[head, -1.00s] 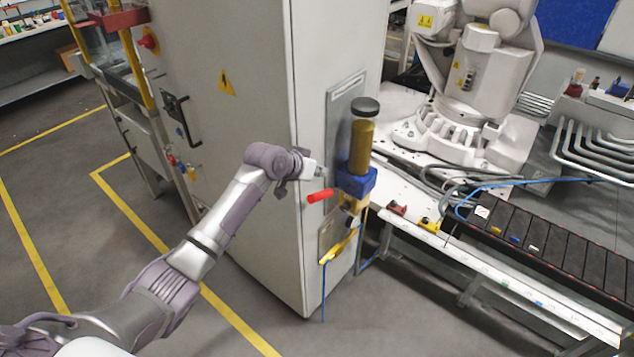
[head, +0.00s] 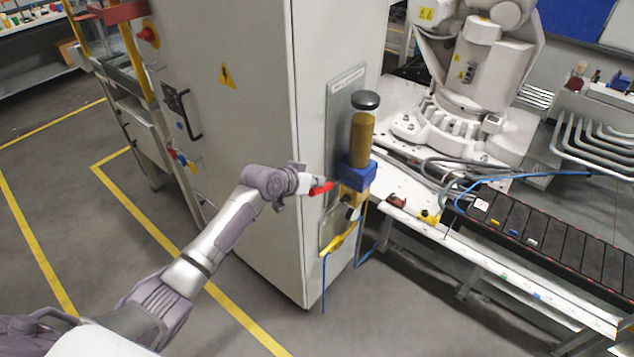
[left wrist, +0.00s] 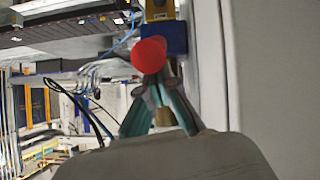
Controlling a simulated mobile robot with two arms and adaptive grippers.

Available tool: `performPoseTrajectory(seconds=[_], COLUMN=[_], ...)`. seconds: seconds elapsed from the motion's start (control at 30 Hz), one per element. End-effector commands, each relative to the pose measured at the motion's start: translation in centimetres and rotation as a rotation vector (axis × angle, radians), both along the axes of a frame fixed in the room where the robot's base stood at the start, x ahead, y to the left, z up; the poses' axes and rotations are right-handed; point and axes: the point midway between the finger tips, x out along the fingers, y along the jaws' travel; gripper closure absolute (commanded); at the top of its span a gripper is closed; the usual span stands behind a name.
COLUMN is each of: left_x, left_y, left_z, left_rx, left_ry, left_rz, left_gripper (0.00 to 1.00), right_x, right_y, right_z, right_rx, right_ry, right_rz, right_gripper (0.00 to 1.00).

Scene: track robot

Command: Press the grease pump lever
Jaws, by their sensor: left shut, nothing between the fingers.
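The grease pump hangs on the cabinet's narrow side, with an amber reservoir (head: 362,138), a black cap (head: 365,100) and a blue block (head: 356,173). Its red lever (head: 321,188) sticks out to the left, tilted slightly down at its free end. In the left wrist view the lever's round red end (left wrist: 149,54) lies right at the tips of the gripper (left wrist: 152,84). I cannot tell whether they touch. My right gripper is not in view.
The tall grey cabinet (head: 245,110) stands close beside my left arm. A white robot arm (head: 470,75) and a dark conveyor (head: 540,235) are on the right. The floor in front is clear.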

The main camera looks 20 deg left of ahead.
Motion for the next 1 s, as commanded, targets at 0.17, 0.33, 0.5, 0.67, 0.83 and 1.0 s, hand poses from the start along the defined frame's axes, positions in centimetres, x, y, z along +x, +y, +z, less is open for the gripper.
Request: performPoseTrajectory(seconds=[0.17,0.33,0.5,0.67,0.83,1.0], left_x=[-0.4,-0.8,-1.4,-2.1,-2.5,-2.7], left_y=[0.1,0.3,0.5,0.7,0.8,0.9], left_z=[-1.5,-2.8,-4.8,-7.0,-9.0,-10.5], left_rx=[-0.024,-0.055,-0.052,-0.089,-0.123,-0.155], left_ry=[-0.063,-0.152,-0.148,-0.242,-0.342,-0.428], left_rz=[-0.001,-0.001,-0.002,-0.002,-0.004,-0.003], left_gripper=[1.00,1.00,1.00,1.00,1.00,1.00], right_x=[0.0,0.0,0.1,0.1,0.1,0.1], right_y=[0.0,0.0,0.0,-0.1,-0.2,-0.2], right_z=[-2.0,-4.5,-7.8,-11.4,-15.9,-19.4], right_rx=[0.000,0.000,-0.001,-0.001,-0.002,-0.003], right_ry=[0.000,-0.001,-0.001,-0.001,-0.001,-0.002], right_rz=[0.000,0.001,0.001,0.001,0.001,0.001], right_gripper=[0.60,0.60,0.60,0.60,0.60,0.60])
